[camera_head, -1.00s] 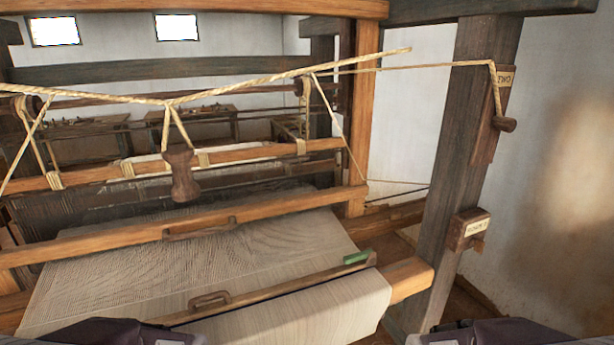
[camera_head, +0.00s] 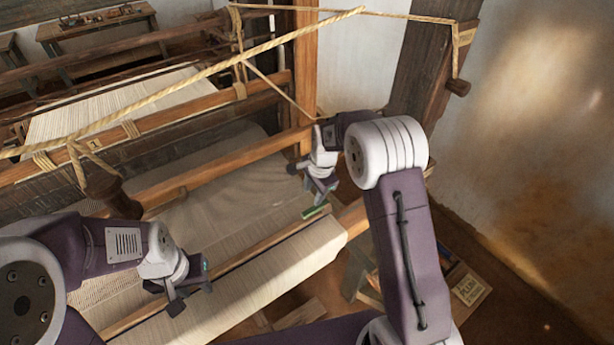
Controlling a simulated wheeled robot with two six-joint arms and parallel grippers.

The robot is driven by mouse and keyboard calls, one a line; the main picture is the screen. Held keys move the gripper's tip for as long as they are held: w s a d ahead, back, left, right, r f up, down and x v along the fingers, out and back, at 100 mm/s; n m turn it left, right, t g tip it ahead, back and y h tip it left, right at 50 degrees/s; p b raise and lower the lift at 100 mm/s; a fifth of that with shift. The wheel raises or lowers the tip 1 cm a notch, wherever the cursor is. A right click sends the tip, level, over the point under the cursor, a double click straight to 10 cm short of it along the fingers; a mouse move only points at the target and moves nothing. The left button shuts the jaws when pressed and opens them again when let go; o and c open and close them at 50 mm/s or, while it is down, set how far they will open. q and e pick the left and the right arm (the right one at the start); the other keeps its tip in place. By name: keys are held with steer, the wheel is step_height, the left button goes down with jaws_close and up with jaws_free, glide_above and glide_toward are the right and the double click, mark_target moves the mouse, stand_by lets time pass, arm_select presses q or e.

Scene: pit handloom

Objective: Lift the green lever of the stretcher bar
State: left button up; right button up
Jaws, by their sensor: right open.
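The green lever (camera_head: 316,211) sits at the right end of the stretcher bar (camera_head: 251,250), a wooden bar lying across the pale cloth (camera_head: 215,215). My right gripper (camera_head: 318,197) is open and empty just above the lever, very close to it; I cannot tell whether it touches. My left gripper (camera_head: 192,300) is over the cloth at lower left, near the bar's left part, and hides some of it. Its fingers are small and dark, and I cannot see whether they are apart.
A wooden beam (camera_head: 222,165) crosses behind the cloth. A rope (camera_head: 230,62) runs diagonally above the loom, with a wooden handle (camera_head: 112,195) hanging near my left arm. A dark post (camera_head: 418,65) stands at right. A labelled box (camera_head: 468,290) is on the floor at lower right.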

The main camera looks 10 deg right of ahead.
mark_target(310, 211)
steer(key=p+x, duration=0.1)
steer(key=x, duration=0.1)
steer(key=p+x, duration=0.1)
steer(key=x, duration=0.2)
steer(key=s+p+x, duration=0.1)
steer(key=p+x, duration=0.1)
steer(key=shift+f, duration=0.25)
steer(key=shift+s+a+f, duration=0.1)
steer(key=shift+s+f, duration=0.05)
steer(key=shift+f, duration=0.1)
steer(key=shift+s, duration=0.25)
steer(key=shift+w+f, duration=0.1)
steer(key=shift+w, duration=0.15)
jaws_close()
arm_select(q)
steer(key=r, duration=0.3)
steer(key=s+r, duration=0.1)
steer(key=r, duration=0.1)
steer(key=shift+s+r, duration=0.2)
steer(key=shift+r, duration=0.2)
